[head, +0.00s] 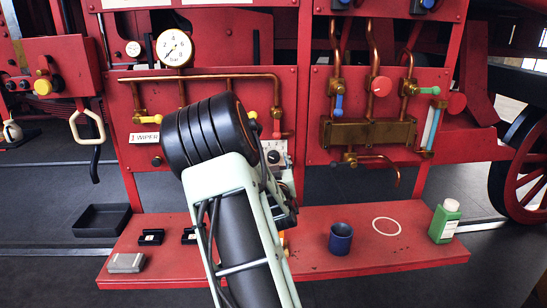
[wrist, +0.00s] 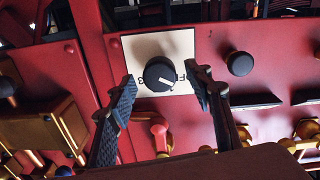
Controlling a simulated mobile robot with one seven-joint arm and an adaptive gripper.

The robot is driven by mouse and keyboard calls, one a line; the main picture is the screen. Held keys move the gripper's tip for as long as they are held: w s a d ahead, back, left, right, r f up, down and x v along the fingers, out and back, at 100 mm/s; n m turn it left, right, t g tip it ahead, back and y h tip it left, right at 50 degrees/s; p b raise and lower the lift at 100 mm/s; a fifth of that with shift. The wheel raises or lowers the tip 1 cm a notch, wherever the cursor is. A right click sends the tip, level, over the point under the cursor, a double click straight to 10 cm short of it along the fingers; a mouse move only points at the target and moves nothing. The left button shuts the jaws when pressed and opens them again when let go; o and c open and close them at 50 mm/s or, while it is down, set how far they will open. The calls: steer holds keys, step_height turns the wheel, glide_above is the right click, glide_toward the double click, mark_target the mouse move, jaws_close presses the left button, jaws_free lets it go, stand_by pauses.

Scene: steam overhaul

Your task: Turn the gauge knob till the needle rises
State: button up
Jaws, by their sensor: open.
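The round white gauge (head: 174,48) with a brass rim stands on the copper pipe; its small needle seems to point to the lower left. The gauge knob (wrist: 159,75) is black with a white pointer line, on a white plate (wrist: 178,44). The knob also shows in the head view (head: 273,157), right of my arm. My gripper (wrist: 161,82) is open, with one dark finger on each side of the knob in the wrist view. Gaps show between fingers and knob; the depth between them is unclear. In the head view my arm hides most of the gripper.
Another black knob (wrist: 239,63) sits right of the plate in the wrist view. Below the panel, a red shelf (head: 350,270) holds a blue cup (head: 341,238), a pale ring (head: 386,226) and a green bottle (head: 444,221). Copper pipes and yellow-handled valves surround my arm.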

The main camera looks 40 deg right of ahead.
steer(key=shift+x, duration=1.2)
steer(key=shift+c, duration=0.4)
steer(key=c, duration=1.1)
